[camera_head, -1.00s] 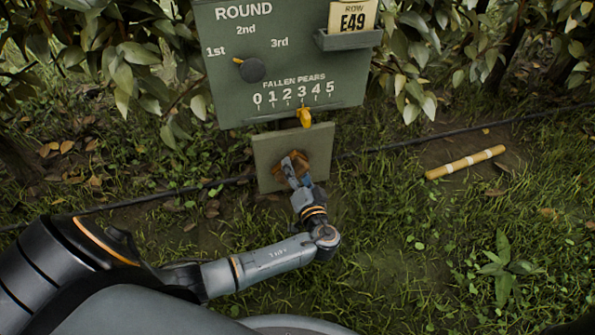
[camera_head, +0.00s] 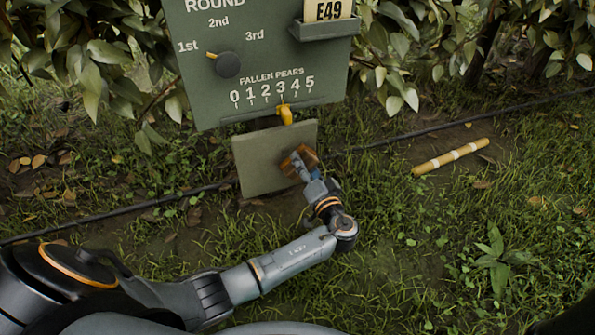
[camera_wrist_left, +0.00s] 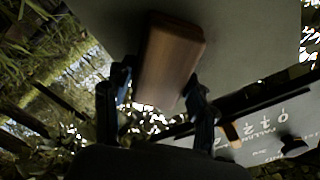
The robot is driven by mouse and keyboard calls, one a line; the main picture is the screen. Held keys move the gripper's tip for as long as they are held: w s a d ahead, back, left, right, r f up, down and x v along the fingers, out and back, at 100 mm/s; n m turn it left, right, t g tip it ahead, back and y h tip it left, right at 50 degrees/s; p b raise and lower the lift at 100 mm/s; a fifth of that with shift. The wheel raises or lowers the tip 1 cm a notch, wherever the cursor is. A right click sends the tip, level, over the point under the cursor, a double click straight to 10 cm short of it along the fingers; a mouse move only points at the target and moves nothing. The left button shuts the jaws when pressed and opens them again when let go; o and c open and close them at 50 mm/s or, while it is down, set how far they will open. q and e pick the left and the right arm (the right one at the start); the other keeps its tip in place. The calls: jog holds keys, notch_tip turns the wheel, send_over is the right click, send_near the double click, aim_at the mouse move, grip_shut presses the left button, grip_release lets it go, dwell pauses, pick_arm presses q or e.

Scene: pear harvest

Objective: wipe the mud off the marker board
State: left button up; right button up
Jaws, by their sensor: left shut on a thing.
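The marker board, a plain grey-green panel (camera_head: 258,160), hangs below the larger green sign. It also shows in the left wrist view (camera_wrist_left: 245,30). I see no clear mud on its uncovered part; the area behind the block is hidden. My left gripper (camera_head: 308,172) is shut on a brown wooden block (camera_head: 300,158), held at the panel's right edge. In the left wrist view the block (camera_wrist_left: 170,60) sits between the two fingers (camera_wrist_left: 160,98), over the panel; I cannot tell whether it touches. My right gripper is not in view.
The green sign (camera_head: 190,90) carries a dark knob (camera_head: 228,65), a yellow slider (camera_head: 286,115) and a card holder (camera_head: 325,30). A yellow banded stick (camera_head: 450,157) lies on the grass at right. A black hose (camera_head: 400,136) runs behind. Leafy bushes stand at the back.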

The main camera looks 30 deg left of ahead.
aim_at(294, 172)
pick_arm(q)
jog(key=shift+w+d, duration=0.2)
jog(key=shift+w, duration=0.1)
jog(key=shift+c, duration=0.4)
jog(key=shift+d, duration=0.2)
jog(key=c, duration=0.3)
jog(key=shift+s+a+f+p, duration=0.2)
jog(key=shift+s+a+p, duration=0.6)
jog(key=shift+s, duration=0.4)
jog(key=shift+c, duration=0.8)
jog(key=shift+s+a, duration=0.5)
jog(key=shift+s, duration=0.05)
jog(key=shift+s+a+r+p, duration=0.15)
jog(key=shift+s+a+p, duration=0.6)
jog(key=shift+s+a, duration=0.6)
jog(key=shift+a, duration=0.05)
